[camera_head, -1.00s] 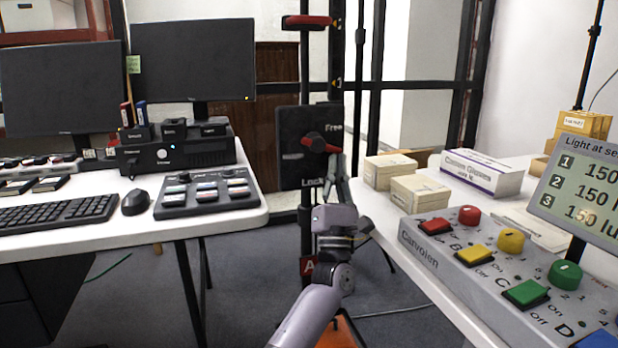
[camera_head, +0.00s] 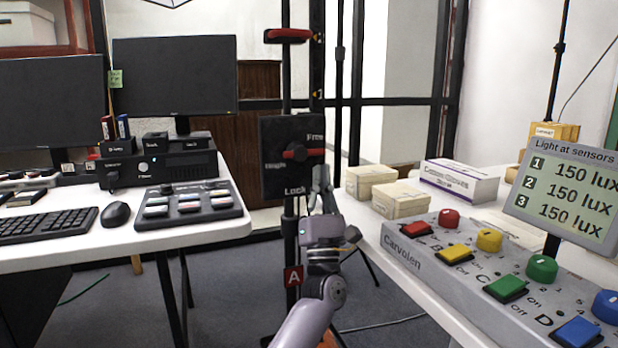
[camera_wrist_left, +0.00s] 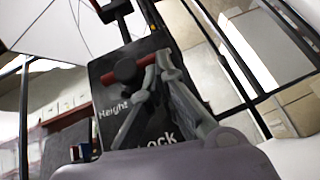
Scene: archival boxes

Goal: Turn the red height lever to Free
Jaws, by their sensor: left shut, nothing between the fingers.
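The red height lever (camera_head: 296,154) sits on a black panel (camera_head: 276,178) on the stand. It lies about level, its free end to the right, between "Free" at the top right and "Lock" at the bottom. In the left wrist view the red lever (camera_wrist_left: 126,70) shows beside my fingers. My left gripper (camera_head: 321,172) is shut and empty, its tips just below the lever's right end. The left wrist view shows the gripper (camera_wrist_left: 158,68) at the lever's end; I cannot tell if it touches. My right gripper is not in view.
A second red handle (camera_head: 288,36) is higher on the stand. A desk (camera_head: 215,229) with monitors and a button box is on the left. A table on the right holds cartons (camera_head: 400,199), a grey control box (camera_head: 440,258) and a light display (camera_head: 565,190).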

